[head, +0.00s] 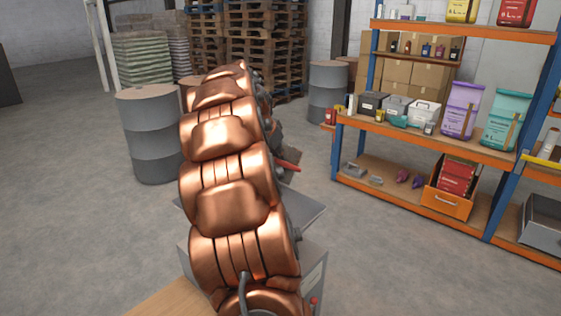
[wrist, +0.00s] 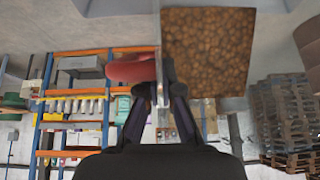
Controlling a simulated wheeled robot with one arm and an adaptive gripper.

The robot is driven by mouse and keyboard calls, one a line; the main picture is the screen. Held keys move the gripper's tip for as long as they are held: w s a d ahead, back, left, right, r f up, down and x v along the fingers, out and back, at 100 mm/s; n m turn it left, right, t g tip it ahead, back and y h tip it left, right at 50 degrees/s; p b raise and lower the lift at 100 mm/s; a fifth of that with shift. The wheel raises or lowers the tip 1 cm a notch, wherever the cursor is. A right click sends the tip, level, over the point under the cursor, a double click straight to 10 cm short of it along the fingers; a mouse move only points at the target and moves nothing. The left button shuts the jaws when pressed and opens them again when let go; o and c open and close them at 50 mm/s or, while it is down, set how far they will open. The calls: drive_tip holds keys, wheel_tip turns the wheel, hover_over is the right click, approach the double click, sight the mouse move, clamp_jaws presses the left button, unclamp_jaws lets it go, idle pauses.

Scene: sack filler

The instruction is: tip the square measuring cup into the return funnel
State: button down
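The square measuring cup (wrist: 249,60) is in the wrist view, just beyond my fingertips and to their right. It shows as a square face of brown granules beside a thin pale edge. My gripper (wrist: 162,97) has its two dark fingers closed together at that edge, apparently on the cup. A red rounded piece (wrist: 130,72) lies left of the fingertips; I cannot tell whether it belongs to the cup. In the head view a red piece (head: 287,165) sticks out right of my copper arm, which hides the gripper and cup. I cannot make out the return funnel.
A grey flat surface (head: 308,208) and a grey housing (head: 312,268) stand behind and right of my arm. A stocked shelf rack (head: 440,142) is at right. Grey drums (head: 150,135) and stacked pallets (head: 265,45) are behind. Open floor lies at left.

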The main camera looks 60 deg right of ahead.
sight(276, 168)
drive_tip(key=shift+a+f+h+b, duration=0.15)
drive_tip(key=shift+f+h+b, duration=0.25)
drive_tip(key=shift+h+b, duration=0.25)
drive_tip(key=f+h+b, duration=0.1)
drive_tip(key=b, duration=0.1)
drive_tip(key=a+f+g+h+b, duration=0.1)
drive_tip(key=b, duration=0.1)
drive_tip(key=shift+w+a+f+h+b, duration=0.15)
drive_tip(key=shift+f+h+b, duration=0.05)
drive_tip(key=shift+h+b, duration=0.15)
drive_tip(key=shift+w+f+b, duration=0.1)
drive_tip(key=shift+b, duration=0.55)
drive_tip(key=a+h+b, duration=0.1)
drive_tip(key=b, duration=0.3)
drive_tip(key=shift+f+g+h, duration=0.3)
drive_tip(key=shift+f, duration=0.05)
drive_tip(key=shift+w+a+f+h+b, duration=0.1)
drive_tip(key=shift+f+h+b, duration=0.2)
drive_tip(key=shift+b, duration=0.7)
